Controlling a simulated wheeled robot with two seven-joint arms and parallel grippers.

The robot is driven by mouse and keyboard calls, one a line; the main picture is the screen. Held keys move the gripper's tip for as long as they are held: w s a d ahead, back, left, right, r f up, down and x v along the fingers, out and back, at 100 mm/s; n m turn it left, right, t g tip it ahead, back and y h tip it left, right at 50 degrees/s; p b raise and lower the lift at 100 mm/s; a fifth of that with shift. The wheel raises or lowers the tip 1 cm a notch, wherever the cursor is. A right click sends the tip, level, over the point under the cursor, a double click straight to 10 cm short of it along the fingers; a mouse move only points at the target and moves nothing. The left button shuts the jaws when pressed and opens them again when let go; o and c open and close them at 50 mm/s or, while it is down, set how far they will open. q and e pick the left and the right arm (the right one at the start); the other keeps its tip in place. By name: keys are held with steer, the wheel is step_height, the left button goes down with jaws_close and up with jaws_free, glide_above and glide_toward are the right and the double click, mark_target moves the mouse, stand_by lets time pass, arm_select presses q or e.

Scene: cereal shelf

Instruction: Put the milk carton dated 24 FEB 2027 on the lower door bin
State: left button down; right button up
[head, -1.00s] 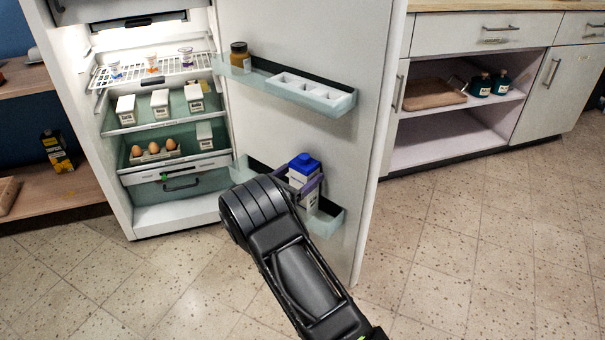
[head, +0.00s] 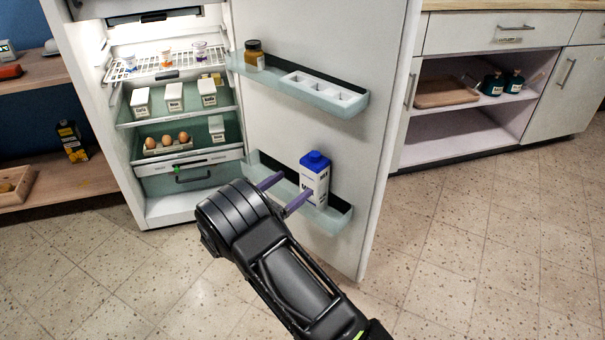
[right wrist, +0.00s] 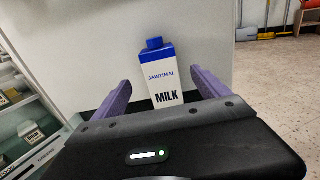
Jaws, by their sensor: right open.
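A white milk carton with a blue top and cap (head: 314,178) stands upright in the lower door bin (head: 334,222) of the open fridge door. In the right wrist view the milk carton (right wrist: 160,75) reads "JAWZIMAL MILK"; no date is readable. My right gripper (head: 284,188) is open and empty, its two purple fingers pointing at the bin, just in front and to the left of the carton in the head view. In the right wrist view the carton is beyond and between the fingertips, apart from them. My left gripper is not in view.
The upper door bin (head: 290,88) holds a brown jar (head: 254,55) and a white tray (head: 322,92). Inside the fridge are several white cartons, cups and eggs (head: 167,141). The floor (head: 470,235) right of the door is clear.

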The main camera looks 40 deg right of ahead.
steer(key=shift+v, duration=1.15)
steer(key=s+a+f+m+g+y, duration=0.25)
steer(key=s+a+f+y, duration=0.2)
steer(key=s+f, duration=0.5)
steer(key=s+a+f+m+g+y, duration=0.25)
steer(key=s+f+y, duration=0.35)
steer(key=f, duration=0.7)
steer(key=s+a+f+m+g+y, duration=0.1)
steer(key=s+a+f+m+y, duration=0.2)
steer(key=s+a, duration=0.3)
steer(key=s+a+f+m+y, duration=0.3)
steer(key=a, duration=0.5)
steer(key=s+a+r+m+t+y, duration=0.3)
steer(key=a+m, duration=0.5)
steer(key=m, duration=0.3)
steer(key=shift+s+a+r+m+y, duration=0.2)
steer(key=shift+s+r+m+y, duration=0.2)
steer(key=shift+s+r+y, duration=0.5)
